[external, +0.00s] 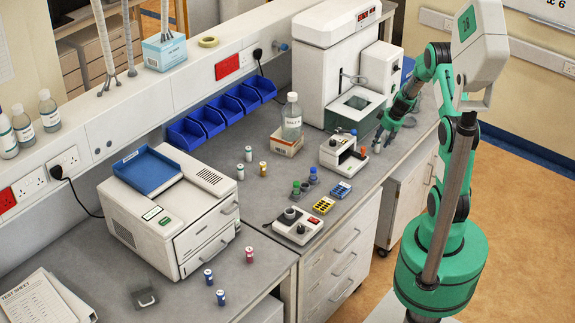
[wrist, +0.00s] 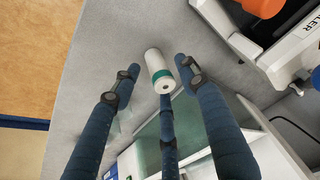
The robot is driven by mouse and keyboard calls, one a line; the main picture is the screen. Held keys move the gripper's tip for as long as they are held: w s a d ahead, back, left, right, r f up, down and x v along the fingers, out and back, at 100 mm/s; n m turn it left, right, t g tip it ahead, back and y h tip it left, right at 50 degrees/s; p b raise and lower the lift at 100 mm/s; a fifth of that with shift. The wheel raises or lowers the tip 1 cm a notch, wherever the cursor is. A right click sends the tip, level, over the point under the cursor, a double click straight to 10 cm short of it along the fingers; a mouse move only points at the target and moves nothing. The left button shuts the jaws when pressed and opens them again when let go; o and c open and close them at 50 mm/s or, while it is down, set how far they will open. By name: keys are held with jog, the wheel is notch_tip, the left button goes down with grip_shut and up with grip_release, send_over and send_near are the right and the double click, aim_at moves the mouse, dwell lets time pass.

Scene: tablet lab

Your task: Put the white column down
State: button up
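A white column (wrist: 154,62) with a green band and a dark spot on its near end shows in the wrist view, between the tips of my gripper (wrist: 156,70). The left and right fingers stand apart from it, with visible gaps on both sides. The middle finger lies below its near end; I cannot tell if it touches. In the external view my gripper (external: 384,131) is low over the far right of the grey bench (external: 345,213). A small pale shape, likely the column (external: 377,148), is under it. The column appears to be on the bench, but its base is not clear.
A white machine with a green-framed tray (external: 357,103) stands left of my gripper. A small white device (external: 343,157) is near it at front left. The bench's front edge is close by.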

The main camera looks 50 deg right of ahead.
jog(key=shift+r, duration=0.15)
jog(key=shift+r, duration=0.35)
jog(key=p+v, duration=0.1)
jog(key=v, duration=1)
jog(key=shift+s+r, duration=0.1)
dwell(0.5)
